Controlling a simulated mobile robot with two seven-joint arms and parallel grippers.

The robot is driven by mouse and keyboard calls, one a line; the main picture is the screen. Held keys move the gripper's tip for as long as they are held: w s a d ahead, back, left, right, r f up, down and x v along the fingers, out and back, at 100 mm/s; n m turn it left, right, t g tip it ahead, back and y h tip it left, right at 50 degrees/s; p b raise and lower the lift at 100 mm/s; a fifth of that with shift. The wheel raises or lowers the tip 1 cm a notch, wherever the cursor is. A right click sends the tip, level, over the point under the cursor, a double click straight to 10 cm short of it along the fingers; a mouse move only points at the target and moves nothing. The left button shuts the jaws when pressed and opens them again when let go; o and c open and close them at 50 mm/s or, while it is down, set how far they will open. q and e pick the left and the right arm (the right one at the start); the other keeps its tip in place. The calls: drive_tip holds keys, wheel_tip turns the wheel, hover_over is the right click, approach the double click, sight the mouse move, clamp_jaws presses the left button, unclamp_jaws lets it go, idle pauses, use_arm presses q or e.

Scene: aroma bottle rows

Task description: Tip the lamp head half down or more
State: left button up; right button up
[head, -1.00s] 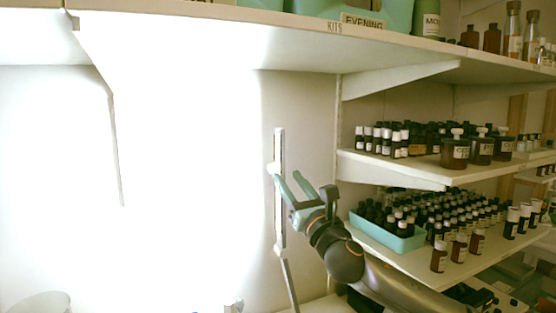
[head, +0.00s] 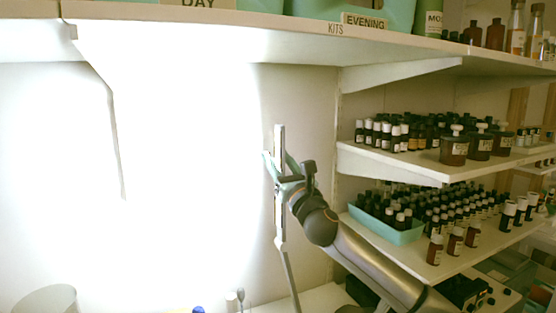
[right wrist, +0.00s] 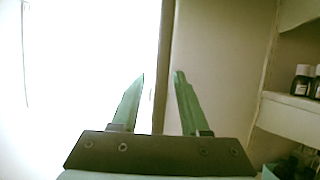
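The lamp head (head: 280,220) is a slim pale bar standing upright, seen edge-on in the head view, on a thin stem (head: 290,278) that runs down to the bench. My right gripper (head: 276,160) is at the bar's upper half, with one teal finger showing on its left and the other on its right. In the right wrist view the lamp bar (right wrist: 163,60) runs upright between the two open fingers (right wrist: 160,78), with gaps on both sides. Contact is not visible. My left gripper is not in view.
A shelf (head: 200,28) with kits spans overhead. To the right, shelves hold dark bottles (head: 455,150) and a teal tray (head: 385,228) of vials, close beside my right arm. The wall at left is glaringly bright. A clear vessel (head: 45,300) stands at bottom left.

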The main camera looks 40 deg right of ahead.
clamp_jaws()
idle(1.3)
